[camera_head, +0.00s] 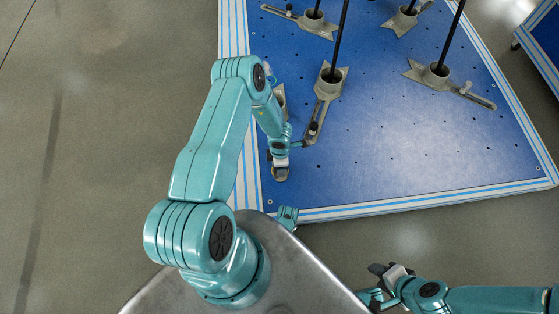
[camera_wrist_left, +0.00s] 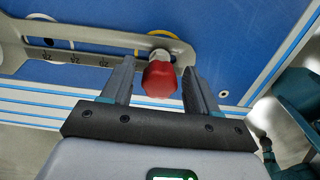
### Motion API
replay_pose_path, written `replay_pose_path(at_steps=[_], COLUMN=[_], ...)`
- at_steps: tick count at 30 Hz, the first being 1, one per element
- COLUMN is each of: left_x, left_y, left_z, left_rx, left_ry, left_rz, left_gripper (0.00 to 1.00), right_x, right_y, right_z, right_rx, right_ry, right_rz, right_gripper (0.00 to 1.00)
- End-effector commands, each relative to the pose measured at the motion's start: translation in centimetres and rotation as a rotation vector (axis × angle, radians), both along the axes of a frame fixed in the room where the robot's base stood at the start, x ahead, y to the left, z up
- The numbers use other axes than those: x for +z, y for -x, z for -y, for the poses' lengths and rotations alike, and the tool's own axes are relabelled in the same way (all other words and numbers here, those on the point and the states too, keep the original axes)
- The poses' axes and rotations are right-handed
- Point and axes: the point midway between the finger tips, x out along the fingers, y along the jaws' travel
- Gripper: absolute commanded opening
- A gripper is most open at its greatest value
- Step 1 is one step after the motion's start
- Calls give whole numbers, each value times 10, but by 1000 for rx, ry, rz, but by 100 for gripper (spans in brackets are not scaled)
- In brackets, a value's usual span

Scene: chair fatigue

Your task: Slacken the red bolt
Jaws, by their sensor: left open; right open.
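The red bolt (camera_wrist_left: 159,79) has a faceted red head and shows in the left wrist view, at the end of a grey metal slotted bar (camera_wrist_left: 95,40). My left gripper (camera_wrist_left: 158,68) is open, with one finger on each side of the red head. A gap shows on each side, wider on the right. In the head view my left gripper (camera_head: 280,168) is low over the near left part of the blue platform, and the red bolt cannot be made out there. My right gripper (camera_head: 388,274) is open and empty, in front of the platform's near edge.
The blue platform (camera_head: 400,150) has a white and blue striped border and many small holes. Several grey clamp feet with black rods stand on it, one (camera_head: 330,85) just right of my left arm. Bare grey floor (camera_head: 90,130) lies to the left.

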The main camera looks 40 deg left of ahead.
Motion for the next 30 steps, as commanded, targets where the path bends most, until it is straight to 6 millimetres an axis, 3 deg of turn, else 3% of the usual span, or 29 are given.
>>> replay_pose_path(at_steps=[7, 16, 24, 30], left_x=[0, 0, 0, 0], left_y=[0, 0, 0, 0], left_z=[0, 0, 0, 0], left_rx=[-296, -339, -648, -681], left_ry=[-1, 0, 0, 0], left_rz=[1, 0, 0, 0], left_gripper=[60, 60, 60, 60], right_x=[-5, -5, -7, -6], right_y=[0, 0, 0, 0], right_z=[0, 0, 0, 0], right_rx=[1, 1, 1, 1], right_ry=[0, 0, 0, 0], right_rz=[-1, -1, -1, -1], right_gripper=[43, 43, 43, 43])
